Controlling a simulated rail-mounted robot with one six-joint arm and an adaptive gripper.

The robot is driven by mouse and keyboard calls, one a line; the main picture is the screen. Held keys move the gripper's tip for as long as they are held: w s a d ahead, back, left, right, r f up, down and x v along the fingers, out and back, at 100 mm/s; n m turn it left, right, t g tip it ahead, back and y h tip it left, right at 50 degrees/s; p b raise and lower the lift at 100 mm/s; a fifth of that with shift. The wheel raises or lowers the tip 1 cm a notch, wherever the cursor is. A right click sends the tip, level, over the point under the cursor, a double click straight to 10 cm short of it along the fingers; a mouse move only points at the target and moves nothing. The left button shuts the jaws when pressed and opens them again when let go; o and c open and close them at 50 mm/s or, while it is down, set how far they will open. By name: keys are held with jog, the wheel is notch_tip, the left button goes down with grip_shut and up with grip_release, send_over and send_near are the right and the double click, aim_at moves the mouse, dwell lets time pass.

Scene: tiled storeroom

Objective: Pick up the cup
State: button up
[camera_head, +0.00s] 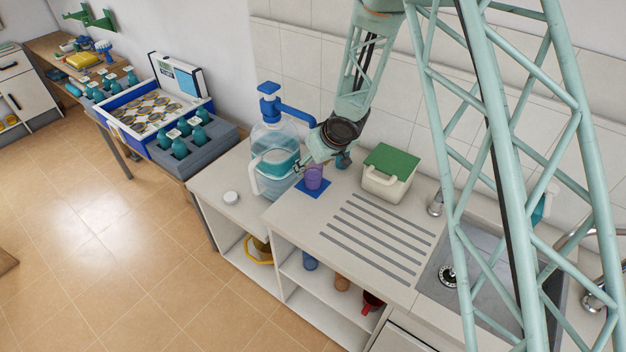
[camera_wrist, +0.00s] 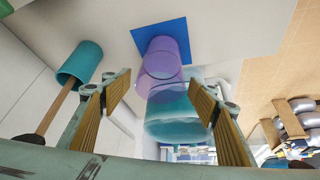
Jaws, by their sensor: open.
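A purple cup (camera_head: 313,178) stands on a small blue mat (camera_head: 300,187) on the counter, beside the large water bottle. My gripper (camera_head: 322,160) is just above and beside the cup, with its jaws apart and nothing held. In the wrist view, the purple cup (camera_wrist: 161,58) and blue mat (camera_wrist: 143,38) lie beyond the open fingers (camera_wrist: 160,97), roughly in line with the gap between them. The clear teal water bottle (camera_wrist: 168,125) also fills part of that gap. I cannot tell whether a finger touches the cup.
The water bottle (camera_head: 268,170) with a blue pump stands close left of the cup. A white container with a green lid (camera_head: 388,184) stands to the right. Grooved counter in front is clear. A sink (camera_head: 485,290) lies right; a shelf below holds a blue cup (camera_head: 310,262) and a red cup (camera_head: 372,301).

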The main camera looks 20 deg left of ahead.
jog(key=shift+c, duration=0.4)
jog(key=c, duration=1.3)
jog(key=shift+r, duration=0.3)
jog(key=s+d+r+b, duration=0.1)
jog(key=s+d+r, duration=0.1)
jog(key=s+d, duration=0.2)
jog(key=s+d+r+b, duration=0.2)
jog(key=s+d, duration=0.1)
jog(key=s, duration=0.7)
jog(key=shift+d+r, duration=0.2)
jog(key=shift+d, duration=0.15)
dwell(0.7)
dwell(0.8)
